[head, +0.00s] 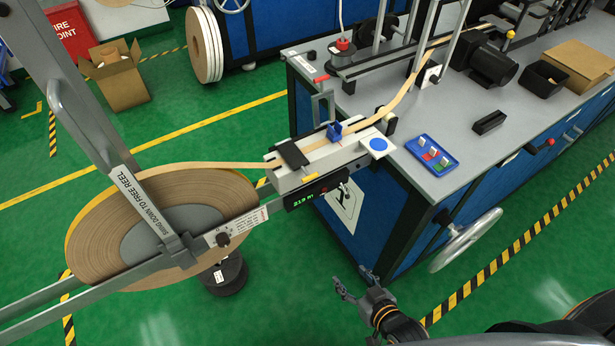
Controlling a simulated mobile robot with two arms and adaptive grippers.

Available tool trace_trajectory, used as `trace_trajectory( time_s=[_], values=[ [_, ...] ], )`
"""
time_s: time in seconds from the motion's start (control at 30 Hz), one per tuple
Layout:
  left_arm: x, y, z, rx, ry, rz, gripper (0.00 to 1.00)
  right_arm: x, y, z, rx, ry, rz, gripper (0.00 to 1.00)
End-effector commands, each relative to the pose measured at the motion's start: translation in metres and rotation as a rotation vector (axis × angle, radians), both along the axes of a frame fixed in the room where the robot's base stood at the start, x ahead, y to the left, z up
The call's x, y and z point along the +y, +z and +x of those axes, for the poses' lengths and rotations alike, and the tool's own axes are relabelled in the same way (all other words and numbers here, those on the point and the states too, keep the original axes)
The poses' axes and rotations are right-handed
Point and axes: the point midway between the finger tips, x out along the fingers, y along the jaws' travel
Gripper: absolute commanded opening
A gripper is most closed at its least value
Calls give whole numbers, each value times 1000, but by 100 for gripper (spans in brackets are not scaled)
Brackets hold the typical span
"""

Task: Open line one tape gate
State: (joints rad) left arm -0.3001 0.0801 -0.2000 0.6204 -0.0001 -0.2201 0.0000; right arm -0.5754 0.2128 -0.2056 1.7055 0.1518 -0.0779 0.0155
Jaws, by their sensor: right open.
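A white tape guide block (288,179) sits at the machine's front left corner, with the tan tape running through it. A dark plate (293,155) lies across the tape on the block, and a small blue clip-like part (334,131) stands further along it. I cannot tell which of these is the line one gate. A large tape reel (100,222) hangs at left, feeding the tape (215,165). My right gripper (352,279) is open and empty, low in front of the blue cabinet, below and apart from the block. My left gripper is not in view.
A grey bar (85,115) marked for swinging down crosses the reel. A small blue tray (432,155) with coloured pieces sits on the grey bench top (400,181). A handwheel (466,240) projects from the cabinet. Green floor is open in front.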

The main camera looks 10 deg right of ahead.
Motion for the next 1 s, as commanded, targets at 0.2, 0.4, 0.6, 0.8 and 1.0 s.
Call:
trace_trajectory(
  time_s=[0.2,0.4,0.6,0.8,1.0],
  values=[
    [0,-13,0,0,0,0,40,26,146,25,-288,30,138,61],
    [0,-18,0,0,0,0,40,37,239,22,-450,51,229,61],
    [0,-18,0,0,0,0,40,41,267,22,-497,56,256,61],
    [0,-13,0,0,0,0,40,48,269,46,-500,54,256,61],
    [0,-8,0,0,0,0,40,61,268,81,-499,54,256,61]
  ],
)
